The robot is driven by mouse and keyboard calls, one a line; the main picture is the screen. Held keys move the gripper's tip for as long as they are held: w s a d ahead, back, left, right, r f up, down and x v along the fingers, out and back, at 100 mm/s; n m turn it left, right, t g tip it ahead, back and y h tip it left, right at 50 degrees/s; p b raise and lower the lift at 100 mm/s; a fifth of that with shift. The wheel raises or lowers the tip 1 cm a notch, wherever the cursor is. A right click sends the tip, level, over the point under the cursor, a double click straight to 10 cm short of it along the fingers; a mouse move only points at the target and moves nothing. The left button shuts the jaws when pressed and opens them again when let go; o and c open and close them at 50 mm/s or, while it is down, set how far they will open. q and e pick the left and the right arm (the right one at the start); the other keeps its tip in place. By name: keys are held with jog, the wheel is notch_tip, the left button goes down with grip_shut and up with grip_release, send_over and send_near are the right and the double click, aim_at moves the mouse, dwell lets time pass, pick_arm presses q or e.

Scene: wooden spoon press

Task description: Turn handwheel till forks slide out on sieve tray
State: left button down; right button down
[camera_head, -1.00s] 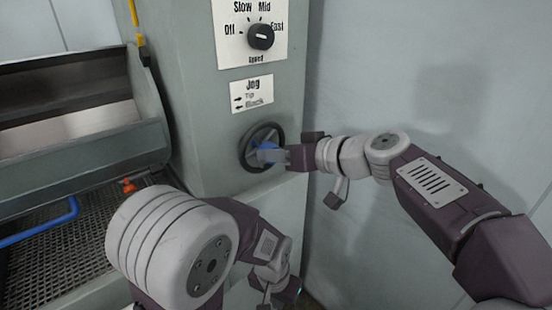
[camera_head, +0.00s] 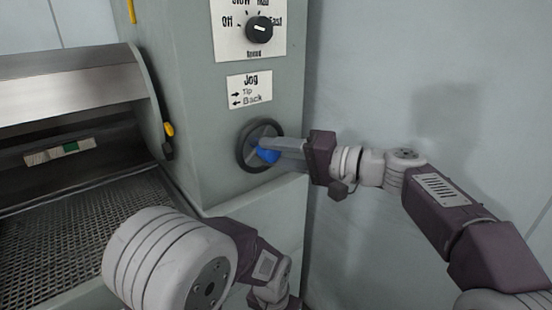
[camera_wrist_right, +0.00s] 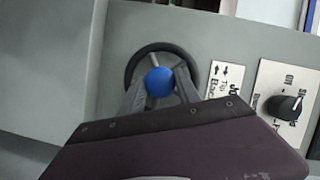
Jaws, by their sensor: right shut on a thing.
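The dark handwheel (camera_head: 241,145) is on the front of the grey machine column, below the Jog label. My right gripper (camera_head: 272,150) reaches in from the right and is shut on the blue knob. The right wrist view shows the knob (camera_wrist_right: 159,82) between the two fingers, inside the wheel's rim (camera_wrist_right: 160,45). The sieve tray (camera_head: 85,235) is a dark mesh at the lower left. I see no forks on its visible part. My left arm covers part of the tray's right side; its fingers are out of view.
A speed dial (camera_head: 259,30) is above the Jog label (camera_head: 249,90). A metal hood (camera_head: 75,90) stands over the back of the tray, with a pale strip bearing a green patch (camera_head: 70,147) beneath. A yellow-and-black lever (camera_head: 168,138) hangs beside it. The right wall is bare.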

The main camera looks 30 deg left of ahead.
jog(key=shift+f+m+y+b, duration=0.1)
jog(key=shift+m+y+b, duration=0.35)
jog(key=shift+m, duration=0.55)
